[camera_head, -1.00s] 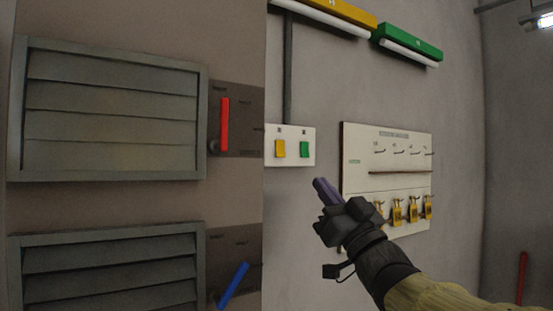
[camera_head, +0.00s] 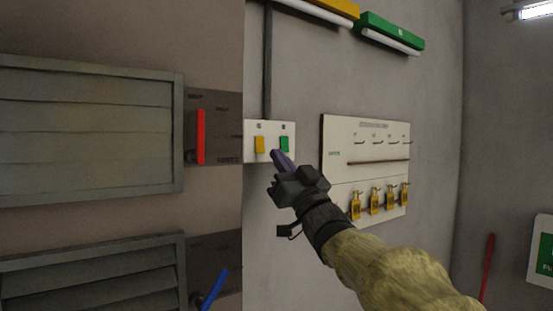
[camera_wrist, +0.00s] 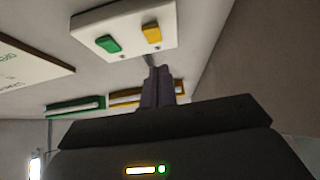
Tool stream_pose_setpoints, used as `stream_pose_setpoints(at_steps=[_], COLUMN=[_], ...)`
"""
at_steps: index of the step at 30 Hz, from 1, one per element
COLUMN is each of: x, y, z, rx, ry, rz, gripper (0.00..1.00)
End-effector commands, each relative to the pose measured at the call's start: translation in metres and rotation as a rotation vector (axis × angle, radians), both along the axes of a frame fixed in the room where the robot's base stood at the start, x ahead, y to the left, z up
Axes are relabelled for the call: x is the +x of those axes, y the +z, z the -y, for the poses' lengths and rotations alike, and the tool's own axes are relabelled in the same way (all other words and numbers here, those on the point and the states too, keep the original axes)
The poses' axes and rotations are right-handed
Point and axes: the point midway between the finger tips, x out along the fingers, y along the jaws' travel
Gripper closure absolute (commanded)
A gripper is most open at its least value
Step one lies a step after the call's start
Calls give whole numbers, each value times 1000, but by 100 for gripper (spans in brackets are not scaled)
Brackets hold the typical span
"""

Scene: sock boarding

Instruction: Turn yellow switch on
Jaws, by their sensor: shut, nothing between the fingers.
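The yellow switch (camera_head: 259,145) is on the left of a white wall plate (camera_head: 249,156); a green switch (camera_head: 284,144) is on its right. My gripper (camera_head: 277,156) is shut and empty, its tips just below the green switch in the head view and to the right of the yellow one. In the wrist view the plate shows upside down, with the yellow switch (camera_wrist: 151,34) on the right and the green switch (camera_wrist: 108,44) on the left. The gripper fingers (camera_wrist: 160,72) point up towards the plate, close to the yellow switch. I see a gap; no contact is clear.
Yellow (camera_head: 325,7) and green (camera_head: 390,31) lamp fixtures hang above. A board with hooks and yellow padlocks (camera_head: 368,148) is to the right. Left are louvred panels with a red lever (camera_head: 201,137) and a blue lever (camera_head: 216,288).

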Motion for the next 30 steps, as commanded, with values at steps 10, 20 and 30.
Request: stream_pose_setpoints(at_steps=[10,20,30], x=[35,39,40], y=[7,3,-1], z=[-22,-30,-35], rx=[0,0,9], ry=[-4,4,10], rz=[-1,1,17], gripper=[100,100,100])
